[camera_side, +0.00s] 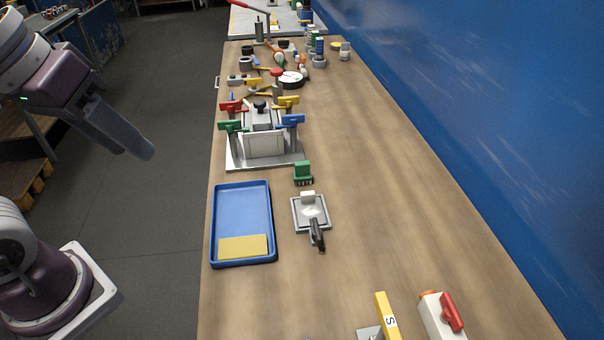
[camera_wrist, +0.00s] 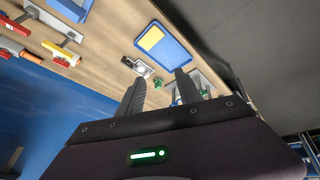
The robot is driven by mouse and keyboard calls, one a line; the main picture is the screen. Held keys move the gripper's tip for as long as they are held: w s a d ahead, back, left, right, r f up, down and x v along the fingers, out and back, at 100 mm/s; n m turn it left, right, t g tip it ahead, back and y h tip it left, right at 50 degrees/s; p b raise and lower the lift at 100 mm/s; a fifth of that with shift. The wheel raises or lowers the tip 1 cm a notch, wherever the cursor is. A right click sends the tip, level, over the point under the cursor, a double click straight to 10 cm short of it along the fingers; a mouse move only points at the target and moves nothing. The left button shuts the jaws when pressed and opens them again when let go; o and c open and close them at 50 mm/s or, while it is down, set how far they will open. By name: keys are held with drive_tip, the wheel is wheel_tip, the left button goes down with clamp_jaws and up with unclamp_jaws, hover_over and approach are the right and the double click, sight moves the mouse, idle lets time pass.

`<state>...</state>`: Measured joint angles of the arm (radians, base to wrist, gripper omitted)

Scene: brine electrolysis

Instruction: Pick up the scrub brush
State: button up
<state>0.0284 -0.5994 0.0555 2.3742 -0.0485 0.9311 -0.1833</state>
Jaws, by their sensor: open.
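The scrub brush appears to be the small green block with dark bristles below (camera_side: 303,171), upright on the wooden bench right of the blue tray. In the wrist view a small green shape (camera_wrist: 158,83), seen between my fingers, appears to be the same brush. My gripper (camera_side: 143,149) is open and empty, high at the left in the side view, out over the floor beside the bench and well apart from the brush. Its two fingers also show in the wrist view (camera_wrist: 161,76).
A blue tray (camera_side: 229,205) with a yellow sponge (camera_side: 243,247) lies left of the brush. A grey plate device with a black handle (camera_side: 311,212) is just in front. A cell fixture with coloured handles (camera_side: 264,145) stands behind. The bench right of the brush is clear.

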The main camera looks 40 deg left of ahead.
drive_tip(key=w+r+n+g+h, duration=0.1)
drive_tip(key=w+r+n+g, duration=0.1)
drive_tip(key=w+n, duration=0.7)
drive_tip(key=n+g+y, duration=0.2)
drive_tip(key=n+g, duration=0.1)
drive_tip(key=n, duration=1.2)
hover_over(302, 163)
drive_tip(key=f, duration=2.1)
drive_tip(key=shift+w, duration=0.4)
drive_tip(key=f, duration=0.7)
drive_tip(key=shift+s, duration=0.35)
drive_tip(key=shift+r, duration=0.1)
clamp_jaws()
